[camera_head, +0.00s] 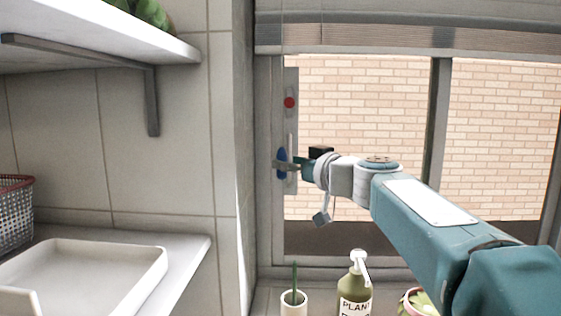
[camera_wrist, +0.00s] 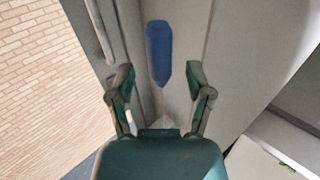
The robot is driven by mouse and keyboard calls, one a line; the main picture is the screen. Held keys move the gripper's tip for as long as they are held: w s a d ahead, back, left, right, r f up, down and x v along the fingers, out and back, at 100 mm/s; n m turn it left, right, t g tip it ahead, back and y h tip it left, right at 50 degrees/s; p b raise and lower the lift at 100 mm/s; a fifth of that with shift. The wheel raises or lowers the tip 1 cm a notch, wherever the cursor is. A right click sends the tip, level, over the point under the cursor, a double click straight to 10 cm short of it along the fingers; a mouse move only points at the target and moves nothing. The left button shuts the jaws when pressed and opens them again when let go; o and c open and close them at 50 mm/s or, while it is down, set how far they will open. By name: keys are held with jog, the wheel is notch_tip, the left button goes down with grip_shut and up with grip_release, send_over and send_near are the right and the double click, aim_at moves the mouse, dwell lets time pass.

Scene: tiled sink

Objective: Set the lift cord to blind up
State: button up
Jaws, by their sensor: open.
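A blue elongated pull (camera_head: 281,154), which looks like the lift cord's handle, hangs upright at the left side of the window frame. It also shows in the wrist view (camera_wrist: 158,50), just beyond my fingertips. My gripper (camera_wrist: 160,80) is open, with one finger on either side of the pull's line and nothing held. In the head view my gripper (camera_head: 287,166) overlaps the pull; I cannot tell whether they touch. The cord itself is too thin to follow clearly. The slatted blind (camera_head: 400,40) is gathered at the top of the window, with brick wall visible below.
A red knob (camera_head: 289,102) sits on a narrow plate above the pull. A shelf with a bracket (camera_head: 152,100) juts out at left. A pump bottle (camera_head: 355,290), a white cup (camera_head: 293,303) and a pot (camera_head: 416,302) stand below my arm. A white tray (camera_head: 150,262) lies lower left.

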jog(key=shift+x, duration=1.15)
jog(key=shift+w+a, duration=0.1)
grip_shut()
